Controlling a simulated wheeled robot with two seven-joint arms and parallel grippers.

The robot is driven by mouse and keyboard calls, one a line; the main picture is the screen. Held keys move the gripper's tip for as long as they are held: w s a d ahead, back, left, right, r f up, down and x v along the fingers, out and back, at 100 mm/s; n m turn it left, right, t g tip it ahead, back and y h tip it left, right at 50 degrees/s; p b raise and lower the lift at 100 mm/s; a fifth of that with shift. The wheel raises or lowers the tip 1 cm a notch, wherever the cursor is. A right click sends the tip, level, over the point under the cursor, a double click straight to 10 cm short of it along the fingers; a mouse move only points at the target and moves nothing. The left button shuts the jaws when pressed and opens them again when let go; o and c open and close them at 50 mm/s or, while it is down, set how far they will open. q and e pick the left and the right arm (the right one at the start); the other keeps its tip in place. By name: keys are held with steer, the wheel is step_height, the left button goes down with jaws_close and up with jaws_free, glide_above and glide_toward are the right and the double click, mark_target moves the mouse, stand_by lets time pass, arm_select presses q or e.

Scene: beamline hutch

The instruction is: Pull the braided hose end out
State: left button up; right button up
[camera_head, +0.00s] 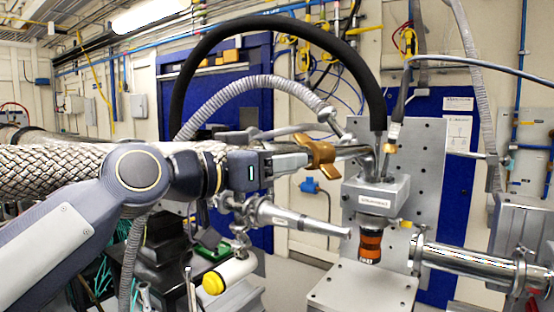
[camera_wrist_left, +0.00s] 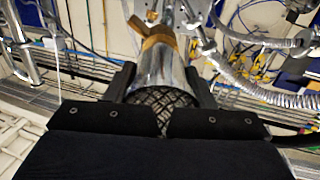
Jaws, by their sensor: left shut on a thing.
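The braided hose (camera_head: 60,160) comes in from the left, partly behind my left arm. Its end is a shiny metal sleeve (camera_wrist_left: 158,72) with the braid showing just below it in the left wrist view. My left gripper (camera_head: 290,160) is shut on this end, with one dark finger on each side in the left wrist view (camera_wrist_left: 160,80). Just beyond is a brass lever-like piece (camera_head: 318,153), also in the left wrist view (camera_wrist_left: 156,38). It is in line with the grey block (camera_head: 378,192); whether the end is still seated is hidden. My right gripper is out of view.
A thick black hose (camera_head: 285,25) arches over the gripper, with a grey corrugated hose (camera_head: 255,85) below it. A tapered metal nozzle (camera_head: 300,220) lies just under the gripper. A perforated plate (camera_head: 425,165) stands behind the block, and a steel pipe (camera_head: 460,260) runs right.

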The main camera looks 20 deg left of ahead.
arm_select(q)
steer(key=b+v, duration=0.2)
steer(key=v, duration=0.3)
steer(key=shift+s+a+r, duration=0.15)
steer(key=shift+s+a, duration=0.05)
steer(key=shift+s, duration=0.05)
steer(key=o, duration=0.8)
steer(key=b+v, duration=0.1)
steer(key=v, duration=0.7)
steer(key=shift+b, duration=0.35)
steer(key=shift+w, duration=0.1)
